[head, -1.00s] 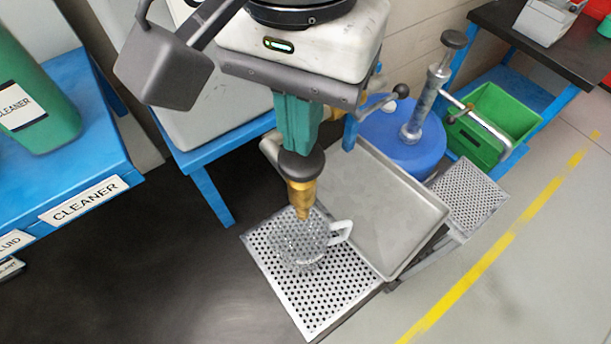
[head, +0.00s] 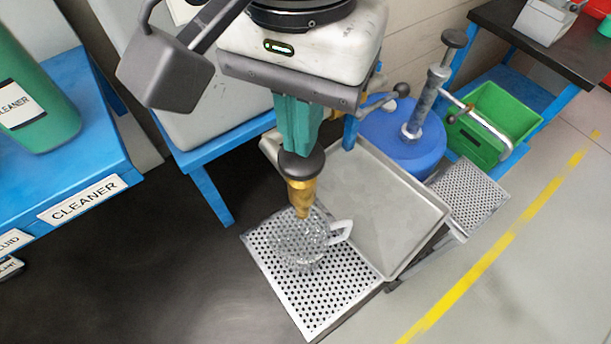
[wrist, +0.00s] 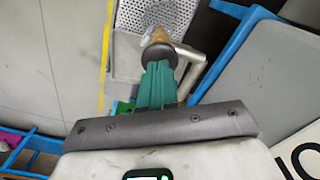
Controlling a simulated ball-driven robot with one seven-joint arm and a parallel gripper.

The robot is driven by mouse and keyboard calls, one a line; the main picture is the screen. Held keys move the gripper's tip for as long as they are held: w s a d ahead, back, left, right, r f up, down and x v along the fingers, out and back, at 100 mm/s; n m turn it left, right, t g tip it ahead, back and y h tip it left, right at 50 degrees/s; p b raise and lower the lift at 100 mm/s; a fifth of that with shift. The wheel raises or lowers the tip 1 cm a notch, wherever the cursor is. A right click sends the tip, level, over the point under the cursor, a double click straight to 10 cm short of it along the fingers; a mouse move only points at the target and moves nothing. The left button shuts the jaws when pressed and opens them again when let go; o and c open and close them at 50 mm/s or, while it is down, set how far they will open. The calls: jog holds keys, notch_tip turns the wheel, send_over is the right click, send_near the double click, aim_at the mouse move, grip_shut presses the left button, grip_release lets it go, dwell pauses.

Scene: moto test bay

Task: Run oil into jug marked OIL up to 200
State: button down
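A clear glass jug (head: 300,247) with a pale handle stands upright on a perforated metal grate (head: 335,292) in the head view. A brass tap (head: 301,192) with a round dark top is directly above its mouth. My gripper (head: 300,147) comes down from above, its green fingers close together at the dark top of the tap. They look shut on it, though their tips are partly hidden. The wrist view shows the fingers (wrist: 158,82) against the dark top and the brass tap (wrist: 157,38) beyond. No oil stream or level is discernible. The jug's marks cannot be read.
A grey metal tray (head: 385,200) leans right of the jug. Behind it are a blue drum (head: 385,140) with a pump and a green bin (head: 490,125). A blue stand labelled CLEANER (head: 85,198) is at left. Dark floor lies left of the grate.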

jog(key=shift+f+b, duration=0.6)
jog(key=shift+f, duration=0.6)
jog(key=shift+r, duration=0.1)
dwell(3.9)
notch_tip(320, 180, up, 5)
jog(key=p, duration=0.5)
dwell(1.0)
